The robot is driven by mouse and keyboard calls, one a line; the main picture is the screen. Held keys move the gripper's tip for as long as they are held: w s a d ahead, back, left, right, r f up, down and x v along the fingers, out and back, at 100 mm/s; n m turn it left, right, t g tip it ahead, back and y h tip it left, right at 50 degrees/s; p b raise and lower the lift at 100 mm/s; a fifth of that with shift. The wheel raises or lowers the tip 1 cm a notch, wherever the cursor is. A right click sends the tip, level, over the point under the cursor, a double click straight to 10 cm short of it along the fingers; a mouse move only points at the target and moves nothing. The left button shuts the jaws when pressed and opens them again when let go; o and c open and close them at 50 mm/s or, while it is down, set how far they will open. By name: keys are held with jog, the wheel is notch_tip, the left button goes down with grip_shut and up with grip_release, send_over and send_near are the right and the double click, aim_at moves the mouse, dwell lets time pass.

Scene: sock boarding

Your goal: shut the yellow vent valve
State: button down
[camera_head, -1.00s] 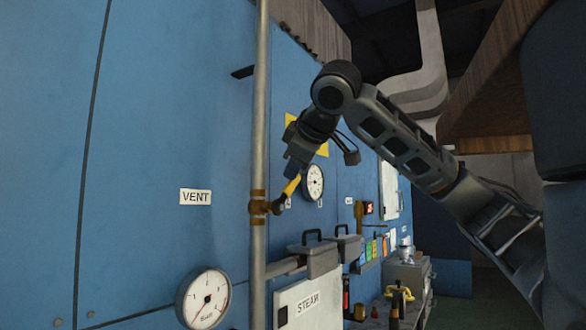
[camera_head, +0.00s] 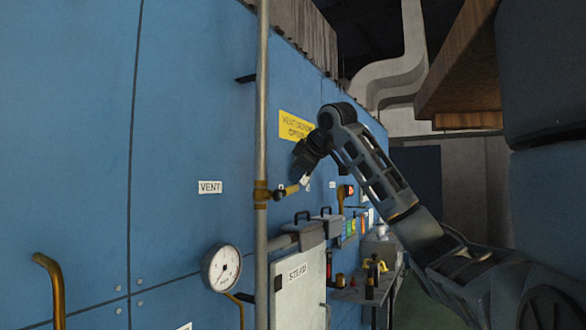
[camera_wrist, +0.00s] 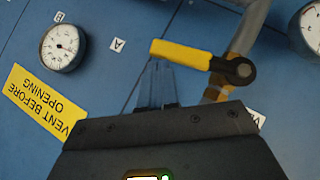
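The vent valve is a brass body (camera_head: 261,195) on a vertical pipe, beside the VENT label (camera_head: 210,187). Its yellow lever (camera_head: 291,189) points right from the pipe, tilted slightly up. In the wrist view the yellow lever (camera_wrist: 182,55) runs left from its dark pivot (camera_wrist: 237,70). My gripper (camera_head: 305,181) is at the lever's free end. In the wrist view my gripper (camera_wrist: 158,68) has its narrow fingers close together, their tips against or just behind the lever's edge. Contact is not clear, and I see no lever between them.
The vertical pipe (camera_head: 262,110) stands before the blue wall. A gauge (camera_head: 221,268) and a white STEAM panel (camera_head: 297,282) are below. A yellow sign reading VENT BEFORE OPENING (camera_wrist: 45,103) is on the wall. A bench with fittings (camera_head: 362,292) stands at lower right.

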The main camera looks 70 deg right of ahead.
jog(key=shift+d+f, duration=0.4)
jog(key=shift+f, duration=0.35)
jog(key=shift+s+d+f, duration=0.1)
jog(key=shift+f, duration=0.05)
